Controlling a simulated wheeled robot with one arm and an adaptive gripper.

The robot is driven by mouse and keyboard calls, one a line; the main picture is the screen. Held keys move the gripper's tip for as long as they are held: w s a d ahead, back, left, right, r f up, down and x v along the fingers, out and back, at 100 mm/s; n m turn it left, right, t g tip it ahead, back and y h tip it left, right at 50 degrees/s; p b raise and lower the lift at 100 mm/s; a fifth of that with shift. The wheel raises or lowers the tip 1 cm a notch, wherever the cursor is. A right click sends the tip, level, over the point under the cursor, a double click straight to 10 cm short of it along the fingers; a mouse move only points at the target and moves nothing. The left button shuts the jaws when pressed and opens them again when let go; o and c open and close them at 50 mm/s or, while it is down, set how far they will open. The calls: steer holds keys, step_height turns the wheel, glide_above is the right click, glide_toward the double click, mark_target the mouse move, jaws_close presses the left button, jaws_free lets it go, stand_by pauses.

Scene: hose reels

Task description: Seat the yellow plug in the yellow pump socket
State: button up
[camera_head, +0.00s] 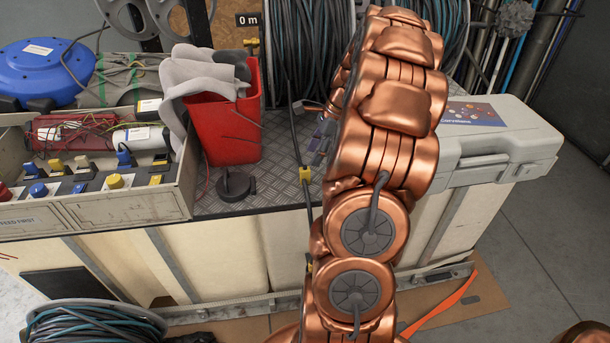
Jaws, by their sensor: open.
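A small yellow piece (306,174), perhaps the yellow plug, sits on a dark cable at the bench's front edge, just left of my arm. Part of my gripper (322,140) shows as grey pieces beside the copper arm, above and right of this yellow piece. The arm hides most of the gripper, and I see nothing held in it. Several small yellow parts sit among blue and red ones on the panel at the left, including a round yellow knob (115,181). I cannot tell which of these, if any, is the yellow pump socket.
A red bucket (222,130) with grey gloves (205,75) stands left of the arm, with a black cap (236,184) before it. Hose reels (300,50) stand behind. A grey case (490,150) lies at right. Some bare metal plate (275,165) shows between bucket and arm.

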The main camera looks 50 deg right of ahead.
mark_target(306, 169)
steer(key=shift+x, duration=3.7)
steer(key=shift+w+d, duration=0.1)
jaws_close()
